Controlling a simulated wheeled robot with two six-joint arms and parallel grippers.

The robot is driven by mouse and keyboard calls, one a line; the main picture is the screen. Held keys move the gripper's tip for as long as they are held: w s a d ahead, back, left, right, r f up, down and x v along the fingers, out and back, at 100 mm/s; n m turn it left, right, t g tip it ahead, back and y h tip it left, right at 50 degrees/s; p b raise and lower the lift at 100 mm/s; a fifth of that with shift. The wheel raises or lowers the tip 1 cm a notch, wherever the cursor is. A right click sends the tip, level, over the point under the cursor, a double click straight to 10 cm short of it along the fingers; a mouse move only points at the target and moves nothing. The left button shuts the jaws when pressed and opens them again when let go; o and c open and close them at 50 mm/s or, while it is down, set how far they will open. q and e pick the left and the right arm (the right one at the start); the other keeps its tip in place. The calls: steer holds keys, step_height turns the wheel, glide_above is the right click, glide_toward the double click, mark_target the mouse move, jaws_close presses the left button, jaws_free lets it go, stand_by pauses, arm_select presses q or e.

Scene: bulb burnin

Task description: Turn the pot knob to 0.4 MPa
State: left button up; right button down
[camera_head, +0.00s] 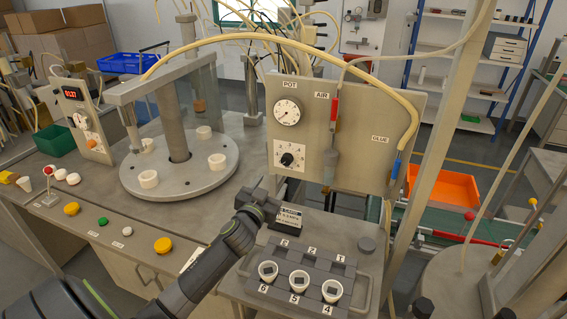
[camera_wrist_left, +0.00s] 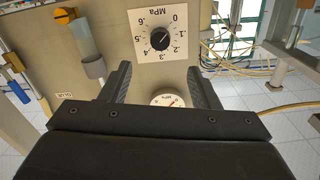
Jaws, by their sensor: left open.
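The pot knob (camera_head: 287,159) is a small black knob on a white square dial plate, on the upright beige panel (camera_head: 350,160) below the round white POT gauge (camera_head: 288,112). In the left wrist view the knob (camera_wrist_left: 160,39) shows upside down with its MPa scale from 0 to .6; its pointer is too small to read surely. My left gripper (camera_head: 269,188) is low in front of the panel, below and left of the knob. In the wrist view its fingers (camera_wrist_left: 157,70) are apart and empty, with the knob beyond their tips. The gauge (camera_wrist_left: 168,99) shows between them, partly hidden.
A labelled dark block (camera_head: 289,216) stands close to my left gripper. A grey tray (camera_head: 245,272) with several white cups lies in front. A red-ended AIR syringe (camera_head: 333,125) and a blue-tipped GLUE hose (camera_head: 397,168) hang on the panel. A round plate machine (camera_head: 180,185) stands left.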

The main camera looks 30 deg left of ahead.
mark_target(285, 162)
arm_select(q)
steer(key=p+x, duration=0.1)
steer(key=x, duration=0.7)
steer(key=shift+w, duration=0.35)
steer(key=shift+x, duration=1.1)
steer(key=c, duration=1)
